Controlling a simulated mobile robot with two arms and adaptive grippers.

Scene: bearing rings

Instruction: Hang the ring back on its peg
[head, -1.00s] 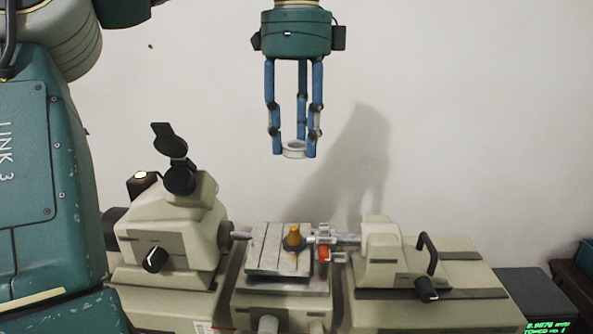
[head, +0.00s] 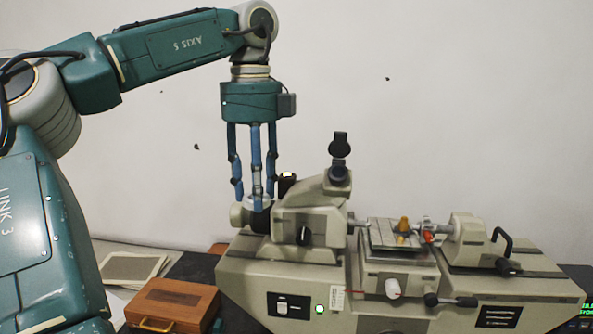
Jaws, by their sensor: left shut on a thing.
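My left gripper (head: 254,192) has long blue fingers pointing down from a teal body. It is shut on a pale ring (head: 260,201), which shows low between the fingertips, partly hidden. In the picture the ring overlaps the left end of the measuring machine (head: 300,222); I cannot tell how far in front or behind it is. I cannot make out a peg for the ring. My right gripper is not in view.
The machine has a stage (head: 383,238) bearing an orange-brown tapered piece (head: 403,225), and a black eyepiece (head: 340,146) on top. A plain wall stands behind.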

